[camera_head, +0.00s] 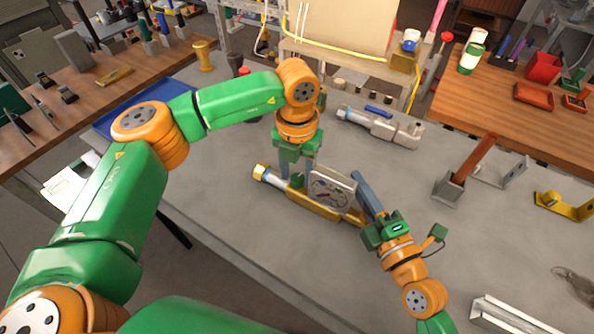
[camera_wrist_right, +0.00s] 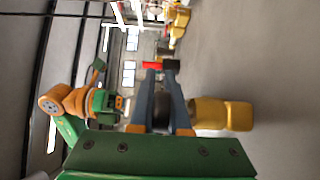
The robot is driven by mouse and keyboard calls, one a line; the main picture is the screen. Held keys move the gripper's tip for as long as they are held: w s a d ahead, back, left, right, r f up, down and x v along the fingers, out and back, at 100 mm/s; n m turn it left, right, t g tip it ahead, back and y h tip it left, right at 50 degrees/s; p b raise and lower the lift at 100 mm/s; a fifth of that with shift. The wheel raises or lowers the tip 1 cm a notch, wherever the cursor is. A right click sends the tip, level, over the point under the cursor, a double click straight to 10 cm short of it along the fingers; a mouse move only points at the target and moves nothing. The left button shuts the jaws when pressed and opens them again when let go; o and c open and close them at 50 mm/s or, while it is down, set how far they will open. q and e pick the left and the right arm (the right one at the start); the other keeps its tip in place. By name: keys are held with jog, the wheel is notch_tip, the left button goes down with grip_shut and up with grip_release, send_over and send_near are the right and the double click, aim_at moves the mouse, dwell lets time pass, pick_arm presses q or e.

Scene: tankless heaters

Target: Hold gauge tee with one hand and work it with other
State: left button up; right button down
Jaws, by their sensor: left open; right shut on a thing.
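The exact contact is partly hidden.
A grey valve fitting with a blue handle (camera_head: 380,125) lies behind the tee. A grey bracket with a brown bar (camera_head: 465,170) and a yellow bracket (camera_head: 563,206) stand to the right. A white channel piece (camera_head: 515,318) lies at the front right.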

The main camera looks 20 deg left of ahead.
aim_at(297, 178)
pick_arm(q)
notch_tip(297, 178, up, 8)
jog(key=shift+r, duration=0.1)
dwell(0.4)
pick_arm(e)
jog(key=c, duration=0.8)
grip_release()
